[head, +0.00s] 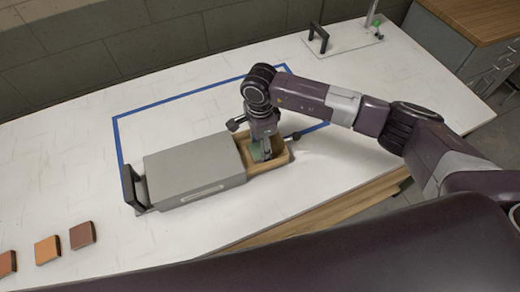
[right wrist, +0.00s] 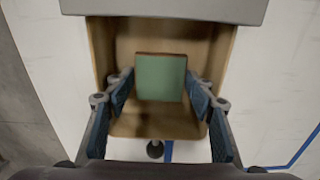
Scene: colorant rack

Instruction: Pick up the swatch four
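A green square swatch (right wrist: 161,78) lies inside the open wooden drawer (right wrist: 150,125). It shows in the head view as a small patch of green (head: 256,150), partly hidden by my gripper. My right gripper (right wrist: 159,82) reaches down into the drawer with its fingers apart, one on each side of the swatch. I see gaps between the fingers and the swatch. In the head view the right gripper (head: 266,148) points down over the drawer. I cannot read any number on the swatch. My left gripper is not in view.
The drawer extends from a grey box (head: 195,170) on the white table (head: 190,235). Several brown and orange swatches, one of them orange (head: 48,249), lie at the left. A blue line (head: 190,92) is marked around the box. A black-handled stand (head: 318,38) is at the back.

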